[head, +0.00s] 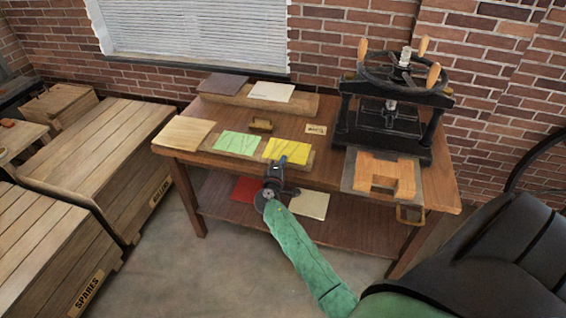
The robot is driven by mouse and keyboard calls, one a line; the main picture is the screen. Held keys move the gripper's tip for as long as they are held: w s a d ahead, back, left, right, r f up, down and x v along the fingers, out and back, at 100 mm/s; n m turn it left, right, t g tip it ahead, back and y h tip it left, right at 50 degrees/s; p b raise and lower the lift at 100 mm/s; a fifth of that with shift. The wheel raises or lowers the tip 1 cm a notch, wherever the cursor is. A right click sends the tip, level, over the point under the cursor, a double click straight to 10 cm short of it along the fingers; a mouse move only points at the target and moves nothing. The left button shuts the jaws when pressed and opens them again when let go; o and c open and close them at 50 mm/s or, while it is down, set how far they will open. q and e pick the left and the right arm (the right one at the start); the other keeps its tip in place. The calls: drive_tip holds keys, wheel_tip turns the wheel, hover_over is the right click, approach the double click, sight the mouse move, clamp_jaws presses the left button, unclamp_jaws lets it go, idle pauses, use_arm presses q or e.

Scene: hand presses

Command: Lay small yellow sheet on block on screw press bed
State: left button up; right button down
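The small yellow sheet (296,149) lies at the right end of a low wooden board on the table, beside a green sheet. My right gripper (281,162) is at the front edge of the yellow sheet, reaching up from below. Its fingers are too small to tell whether they are open or shut on the sheet. The black screw press (385,130) stands at the back right of the table. In front of it lies a grey plate, apparently its bed (349,181), with an orange-brown wooden block (374,166) on it. My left gripper is not in view.
Red and cream sheets lie on the lower shelf. Wooden crates (110,150) stand left.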

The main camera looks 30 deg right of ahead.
wheel_tip(320, 180, up, 2)
drive_tip(key=shift+r+p, duration=0.25)
drive_tip(key=shift+p, duration=0.15)
